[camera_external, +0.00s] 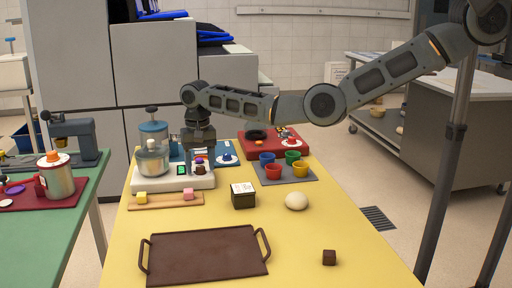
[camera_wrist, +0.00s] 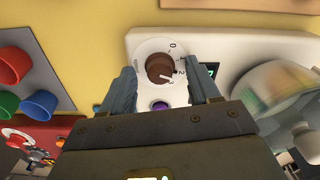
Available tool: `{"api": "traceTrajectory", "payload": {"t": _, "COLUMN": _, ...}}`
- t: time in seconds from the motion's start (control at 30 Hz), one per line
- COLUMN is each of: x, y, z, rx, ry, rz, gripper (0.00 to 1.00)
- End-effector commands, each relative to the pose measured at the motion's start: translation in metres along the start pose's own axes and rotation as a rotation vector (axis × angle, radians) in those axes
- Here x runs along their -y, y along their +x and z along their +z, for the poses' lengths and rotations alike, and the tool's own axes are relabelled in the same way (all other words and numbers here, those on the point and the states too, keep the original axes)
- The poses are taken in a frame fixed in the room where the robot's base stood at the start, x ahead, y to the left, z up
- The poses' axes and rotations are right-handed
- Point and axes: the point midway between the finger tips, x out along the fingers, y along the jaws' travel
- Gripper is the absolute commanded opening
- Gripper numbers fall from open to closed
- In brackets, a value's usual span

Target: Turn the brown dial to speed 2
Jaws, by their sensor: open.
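The brown dial (camera_wrist: 159,66) sits on a round white plate marked with numbers, on the white base (camera_wrist: 225,50) of the mixer. Its pale pointer appears to aim at the right side of the scale, near the 2; the exact setting is hard to read. My gripper (camera_wrist: 163,80) is open, with one finger to each side of the dial; contact cannot be told. In the external view the brown dial (camera_external: 200,169) shows on the front right of the mixer base (camera_external: 172,184), below my gripper (camera_external: 199,152). A purple knob (camera_wrist: 160,105) lies close to the dial, partly hidden.
A green display (camera_external: 181,170) and the mixer bowl (camera_external: 152,161) are left of the dial. A grey tray (camera_external: 285,178) with several coloured cups is to the right. A wooden board (camera_external: 165,203) and a black box (camera_external: 243,196) stand in front. A brown tray (camera_external: 205,256) lies nearest.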

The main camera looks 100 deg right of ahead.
Motion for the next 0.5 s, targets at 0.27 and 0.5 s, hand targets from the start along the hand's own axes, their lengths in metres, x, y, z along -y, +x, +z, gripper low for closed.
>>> {"api": "traceTrajectory", "payload": {"t": 0.27, "x": 0.001, "y": -0.035, "z": 0.0, "rx": -0.003, "ry": -0.001, "rz": -0.003, "gripper": 0.61}}
{"api": "traceTrajectory", "payload": {"t": 0.5, "x": 0.001, "y": -0.068, "z": 0.0, "rx": -0.002, "ry": 0.0, "rz": -0.002, "gripper": 0.61}}
